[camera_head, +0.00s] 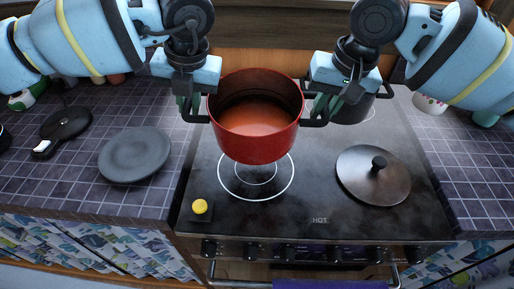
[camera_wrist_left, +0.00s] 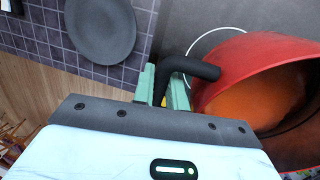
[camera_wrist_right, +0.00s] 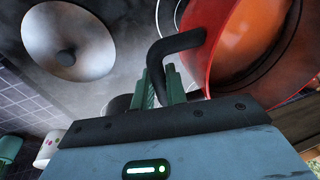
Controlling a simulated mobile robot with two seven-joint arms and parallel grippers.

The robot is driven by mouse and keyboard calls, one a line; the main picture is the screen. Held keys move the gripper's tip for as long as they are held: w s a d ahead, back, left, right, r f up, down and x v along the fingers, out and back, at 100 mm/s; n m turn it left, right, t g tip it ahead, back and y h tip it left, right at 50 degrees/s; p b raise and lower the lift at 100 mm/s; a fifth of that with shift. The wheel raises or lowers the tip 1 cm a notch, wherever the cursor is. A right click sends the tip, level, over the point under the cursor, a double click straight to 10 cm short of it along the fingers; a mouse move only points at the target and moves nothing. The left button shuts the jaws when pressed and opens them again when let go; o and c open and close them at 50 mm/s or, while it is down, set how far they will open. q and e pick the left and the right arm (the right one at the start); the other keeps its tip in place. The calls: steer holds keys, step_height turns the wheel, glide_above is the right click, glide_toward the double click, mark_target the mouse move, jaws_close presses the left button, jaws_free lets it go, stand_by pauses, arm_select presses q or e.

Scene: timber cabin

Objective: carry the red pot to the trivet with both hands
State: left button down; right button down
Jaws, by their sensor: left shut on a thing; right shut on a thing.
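The red pot (camera_head: 257,140), with orange-red liquid inside, is upright over the hob and appears raised above it. My left gripper (camera_head: 187,103) is shut on the pot's left black handle, which shows between its fingers in the left wrist view (camera_wrist_left: 200,68). My right gripper (camera_head: 325,105) is shut on the right black handle, also seen in the right wrist view (camera_wrist_right: 175,45). A round dark grey disc (camera_head: 135,155), which looks like the trivet, lies bare on the tiled counter left of the hob. It also shows in the left wrist view (camera_wrist_left: 100,28).
The black hob (camera_head: 320,205) has a lid with a knob (camera_head: 373,175) at right and a yellow round thing (camera_head: 200,206) at front left. A dark pot (camera_head: 352,108) stands behind my right gripper. A small black pan (camera_head: 66,123) lies on the far left counter.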

arm_select(q)
steer(key=shift+a, duration=0.15)
arm_select(e)
steer(key=shift+d, duration=0.15)
